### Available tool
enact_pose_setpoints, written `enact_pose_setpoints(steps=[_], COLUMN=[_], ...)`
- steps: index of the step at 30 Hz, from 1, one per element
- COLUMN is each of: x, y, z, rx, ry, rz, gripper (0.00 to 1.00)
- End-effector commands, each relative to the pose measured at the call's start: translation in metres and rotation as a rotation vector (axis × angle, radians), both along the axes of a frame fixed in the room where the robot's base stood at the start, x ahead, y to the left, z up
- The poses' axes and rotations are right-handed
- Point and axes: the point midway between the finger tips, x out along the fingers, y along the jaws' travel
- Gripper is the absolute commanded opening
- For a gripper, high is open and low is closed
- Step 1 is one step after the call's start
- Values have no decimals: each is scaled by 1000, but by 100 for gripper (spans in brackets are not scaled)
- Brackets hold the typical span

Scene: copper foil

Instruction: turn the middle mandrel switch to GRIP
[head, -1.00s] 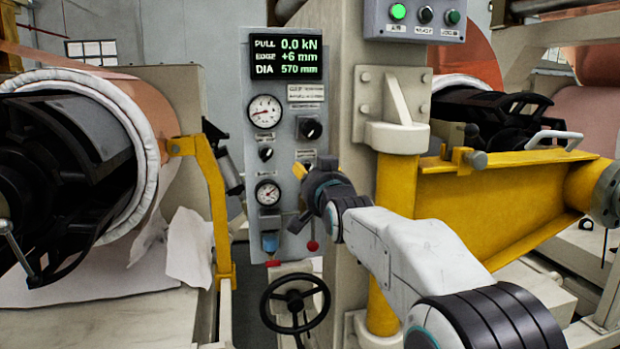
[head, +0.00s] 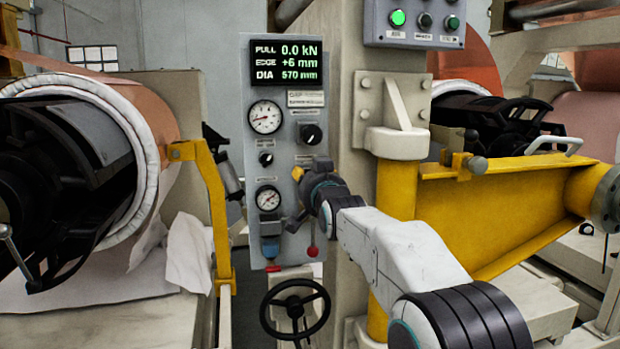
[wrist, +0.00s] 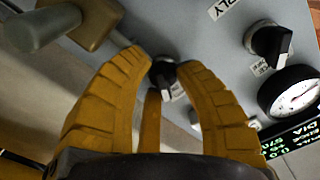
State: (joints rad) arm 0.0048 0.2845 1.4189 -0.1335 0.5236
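A grey control panel (head: 285,215) stands in the middle of the head view. It carries a larger black rotary switch (head: 311,133) and a smaller black knob (head: 266,159). My gripper (head: 299,174) is in front of the panel, below the larger switch, and hides the panel behind it. In the wrist view, which looks roughly upside down, my yellow fingers are apart, with a black switch (wrist: 164,75) showing between their tips. I cannot tell whether they touch it. Another black switch (wrist: 268,42) is to the right. The switch labels are too small or cut off to read.
A display (head: 286,64) and two gauges (head: 266,117) (head: 268,198) are on the panel. A red-knobbed lever (head: 312,250) and a handwheel (head: 295,310) are below my gripper. A yellow post (head: 396,190) stands close to the right, and a yellow bracket (head: 205,180) to the left.

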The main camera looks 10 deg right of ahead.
Motion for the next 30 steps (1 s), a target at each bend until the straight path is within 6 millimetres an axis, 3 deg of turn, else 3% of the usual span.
enact_pose_setpoints(steps=[8,20,30], x=[0,0,0], y=[-1,-2,-3], z=[-1,-3,-2], rx=[0,-54,-314], ry=[2,4,5], rz=[-2,-3,-5], gripper=[0,0,0])
